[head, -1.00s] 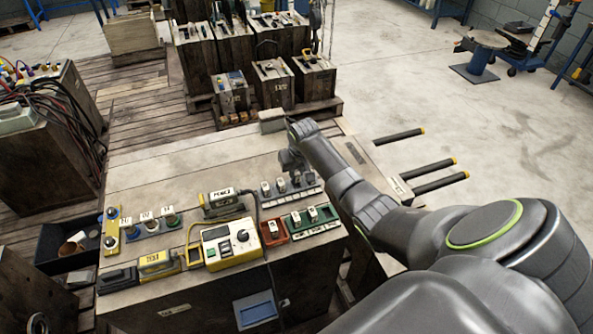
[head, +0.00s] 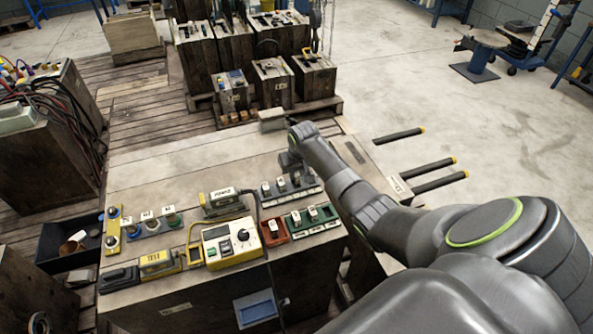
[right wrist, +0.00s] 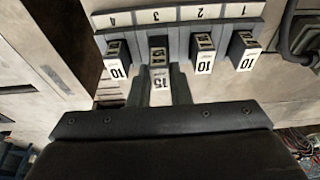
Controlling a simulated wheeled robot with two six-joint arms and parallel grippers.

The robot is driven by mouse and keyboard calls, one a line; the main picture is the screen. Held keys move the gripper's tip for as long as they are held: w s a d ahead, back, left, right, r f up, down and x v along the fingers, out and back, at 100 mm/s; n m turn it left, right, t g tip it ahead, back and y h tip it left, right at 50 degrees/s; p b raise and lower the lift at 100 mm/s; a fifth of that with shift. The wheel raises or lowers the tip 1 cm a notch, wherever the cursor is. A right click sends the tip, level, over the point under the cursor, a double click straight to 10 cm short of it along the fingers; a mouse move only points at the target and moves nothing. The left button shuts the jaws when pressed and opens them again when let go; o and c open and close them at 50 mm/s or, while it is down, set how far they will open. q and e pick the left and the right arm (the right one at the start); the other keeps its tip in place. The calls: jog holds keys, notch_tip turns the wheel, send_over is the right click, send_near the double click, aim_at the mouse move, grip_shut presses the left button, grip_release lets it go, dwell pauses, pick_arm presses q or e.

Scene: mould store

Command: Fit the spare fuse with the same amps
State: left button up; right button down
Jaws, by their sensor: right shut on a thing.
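A grey fuse rack (right wrist: 180,28) numbered 1 to 4 fills the top of the right wrist view; it also shows on the bench in the head view (head: 292,196). Fuses marked 10 stand at slot 4 (right wrist: 118,64), slot 2 (right wrist: 203,62) and slot 1 (right wrist: 246,54). My right gripper (right wrist: 161,88) is shut on the fuse marked 15 (right wrist: 160,78) at slot 3. I cannot tell how deep that fuse sits. A green tray (head: 318,226) holds pale-topped fuses; a red tray (head: 275,240) beside it holds another. Their markings are too small to read. My left gripper is out of view.
A yellow tester (head: 225,256) with a dial stands at the bench front, left of the red tray. A holder labelled PUMP 2 (head: 222,201) sits behind it. A black bin (head: 60,262) stands left of the bench. The bench's back half is mostly clear.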

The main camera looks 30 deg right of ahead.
jog(key=shift+p, duration=0.4)
dwell(0.5)
jog(key=shift+f, duration=0.95)
dwell(0.9)
jog(key=c, duration=1.3)
grip_release()
jog(key=shift+o, duration=0.2)
jog(key=shift+r, duration=0.1)
notch_tip(320, 180, up, 8)
jog(key=p, duration=0.8)
jog(key=shift+f, duration=0.25)
jog(key=shift+s+f, duration=0.1)
jog(key=shift+f, duration=0.05)
